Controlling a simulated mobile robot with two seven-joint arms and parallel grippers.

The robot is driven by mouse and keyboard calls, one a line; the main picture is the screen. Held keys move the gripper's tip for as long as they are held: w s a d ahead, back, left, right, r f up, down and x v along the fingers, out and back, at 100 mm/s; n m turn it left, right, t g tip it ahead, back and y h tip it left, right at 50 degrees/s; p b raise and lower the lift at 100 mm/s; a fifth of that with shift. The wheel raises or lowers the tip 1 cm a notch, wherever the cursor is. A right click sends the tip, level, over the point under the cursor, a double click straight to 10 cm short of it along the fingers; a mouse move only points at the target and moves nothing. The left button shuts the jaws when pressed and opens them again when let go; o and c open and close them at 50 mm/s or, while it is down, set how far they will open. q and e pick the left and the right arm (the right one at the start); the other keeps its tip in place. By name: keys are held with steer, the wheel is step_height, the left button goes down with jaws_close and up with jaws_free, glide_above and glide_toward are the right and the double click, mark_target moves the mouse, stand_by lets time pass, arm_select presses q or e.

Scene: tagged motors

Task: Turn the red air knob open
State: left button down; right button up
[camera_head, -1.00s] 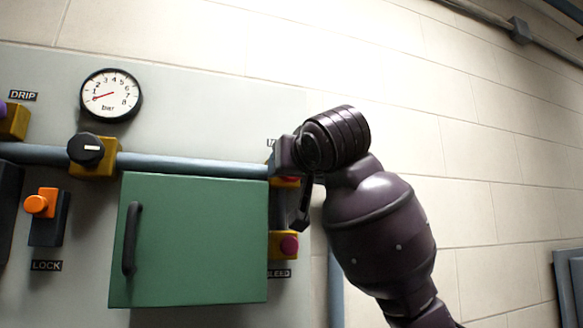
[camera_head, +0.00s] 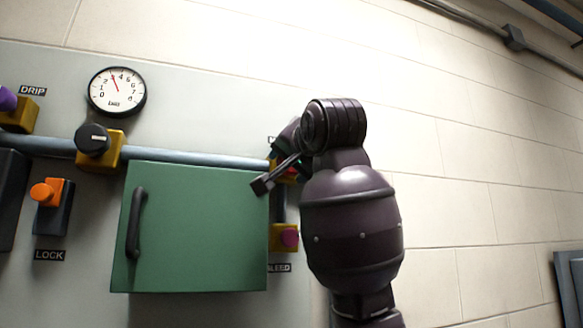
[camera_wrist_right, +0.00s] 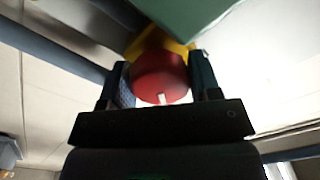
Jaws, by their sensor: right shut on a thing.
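The red air knob (camera_wrist_right: 158,72) sits between the two fingers of my right gripper (camera_wrist_right: 160,84) in the right wrist view, with a white mark on its rim. The gripper is shut on it, one finger at each side. In the head view my right gripper (camera_head: 280,170) is at the right edge of the green door, tilted, and hides most of the knob. Only a bit of red shows behind it. The knob's label is mostly hidden. The pressure gauge (camera_head: 117,92) has its needle near 3. My left gripper is not in view.
The green cabinet door (camera_head: 195,235) with a black handle (camera_head: 135,223) is close beside my right gripper. A purple-red bleed knob (camera_head: 289,238) is just below. A blue-grey pipe (camera_head: 190,158) runs above the door.

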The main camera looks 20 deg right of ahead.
steer(key=m, duration=0.2)
steer(key=shift+a+m, duration=0.1)
steer(key=shift+m, duration=0.3)
steer(key=m, duration=0.3)
steer(key=shift+m, duration=0.3)
steer(key=shift+m+p, duration=0.3)
steer(key=shift+m, duration=1.9)
steer(key=o, duration=0.9)
